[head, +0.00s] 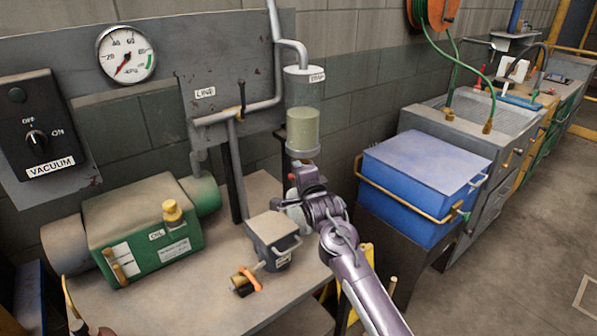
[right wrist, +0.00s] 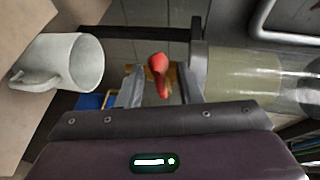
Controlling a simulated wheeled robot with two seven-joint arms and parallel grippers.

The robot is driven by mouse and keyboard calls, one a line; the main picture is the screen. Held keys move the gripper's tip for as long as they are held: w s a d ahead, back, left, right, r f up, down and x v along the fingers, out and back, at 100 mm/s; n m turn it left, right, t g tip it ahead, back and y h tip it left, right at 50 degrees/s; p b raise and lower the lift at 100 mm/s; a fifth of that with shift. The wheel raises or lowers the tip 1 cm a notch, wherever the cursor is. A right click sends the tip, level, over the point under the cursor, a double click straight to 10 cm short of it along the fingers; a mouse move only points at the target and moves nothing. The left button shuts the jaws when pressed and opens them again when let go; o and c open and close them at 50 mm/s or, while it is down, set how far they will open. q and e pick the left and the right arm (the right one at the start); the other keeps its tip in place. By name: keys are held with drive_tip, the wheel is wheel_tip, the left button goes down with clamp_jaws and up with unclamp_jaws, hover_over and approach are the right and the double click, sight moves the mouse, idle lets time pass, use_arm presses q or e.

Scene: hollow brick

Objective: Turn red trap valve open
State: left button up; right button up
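The red trap valve handle (right wrist: 158,74) shows in the right wrist view between the two fingers of my right gripper (right wrist: 160,88). The fingers stand apart on either side of it, and I see no clear grip on it. In the head view only a small red bit of the valve (head: 292,178) shows beside my right gripper (head: 303,180), just below the clear trap cylinder (head: 303,130). The cylinder holds a cloudy yellowish content and also shows in the right wrist view (right wrist: 245,75). My left gripper is not in view.
A white mug (right wrist: 75,63) is close to my right gripper. A green vacuum pump (head: 150,235) and a grey box (head: 272,240) with an orange-handled valve stand on the table (head: 215,305). A blue lidded box (head: 425,170) is to the right. Grey pipes (head: 235,117) run along the wall panel.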

drive_tip(key=shift+w+a+f, duration=0.1)
drive_tip(key=shift+w+f, duration=0.05)
drive_tip(key=shift+w, duration=0.5)
clamp_jaws()
